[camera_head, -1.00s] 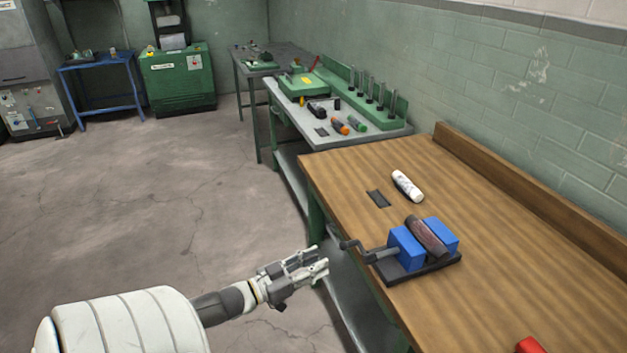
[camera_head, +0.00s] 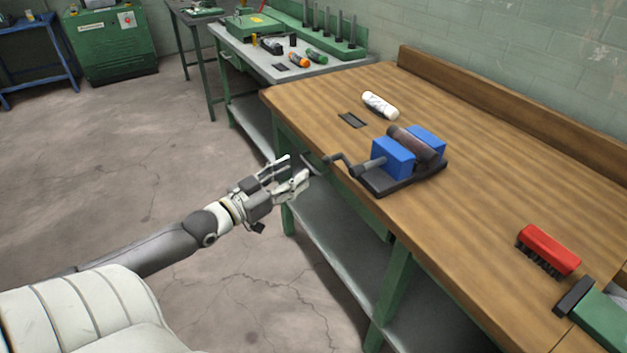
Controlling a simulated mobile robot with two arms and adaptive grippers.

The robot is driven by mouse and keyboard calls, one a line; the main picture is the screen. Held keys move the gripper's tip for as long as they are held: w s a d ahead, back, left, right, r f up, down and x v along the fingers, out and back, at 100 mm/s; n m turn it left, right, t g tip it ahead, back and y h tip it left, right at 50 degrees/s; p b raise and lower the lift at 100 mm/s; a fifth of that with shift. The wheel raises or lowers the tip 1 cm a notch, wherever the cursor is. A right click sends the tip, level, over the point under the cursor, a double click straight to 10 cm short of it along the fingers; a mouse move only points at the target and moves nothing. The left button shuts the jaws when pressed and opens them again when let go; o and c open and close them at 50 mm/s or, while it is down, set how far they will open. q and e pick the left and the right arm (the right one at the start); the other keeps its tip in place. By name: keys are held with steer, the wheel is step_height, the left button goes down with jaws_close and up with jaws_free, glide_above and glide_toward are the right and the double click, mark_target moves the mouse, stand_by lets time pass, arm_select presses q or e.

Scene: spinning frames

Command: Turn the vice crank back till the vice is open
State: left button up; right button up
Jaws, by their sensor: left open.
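The vice has two blue jaws (camera_head: 393,158) on a dark base (camera_head: 405,180) near the left edge of the wooden workbench. A brown cylinder (camera_head: 412,145) sits between the jaws. The grey crank (camera_head: 347,163) sticks out from the vice's left side, past the bench edge. My left gripper (camera_head: 298,171) is open and empty, just left of the crank's handle end. Its fingers point toward the handle; whether they touch it I cannot tell. My right gripper is not in view.
On the wooden bench (camera_head: 500,200) lie a white bottle (camera_head: 380,105), a dark flat plate (camera_head: 352,120), a red brush (camera_head: 548,250) and a green object (camera_head: 603,318). Another bench (camera_head: 290,70) with tools stands behind. The floor at left is clear.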

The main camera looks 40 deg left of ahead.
mark_target(327, 159)
arm_select(q)
steer(key=shift+m+h, duration=0.3)
steer(key=shift+w+d+f+b, duration=0.1)
steer(key=shift+w+d+b, duration=0.5)
steer(key=shift+w, duration=1.05)
steer(key=shift+w+d+r+b, duration=0.1)
steer(key=shift+w+d+b, duration=0.45)
steer(key=shift+w, duration=1.05)
steer(key=shift+w+d+f+b, duration=0.1)
steer(key=shift+w+d+b, duration=0.5)
steer(key=shift+w, duration=1.05)
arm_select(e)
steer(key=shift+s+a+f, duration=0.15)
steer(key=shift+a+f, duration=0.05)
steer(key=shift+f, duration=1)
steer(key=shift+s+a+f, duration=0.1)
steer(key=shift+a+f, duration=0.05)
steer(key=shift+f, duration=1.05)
arm_select(q)
steer(key=shift+a, duration=0.1)
steer(key=c, duration=1)
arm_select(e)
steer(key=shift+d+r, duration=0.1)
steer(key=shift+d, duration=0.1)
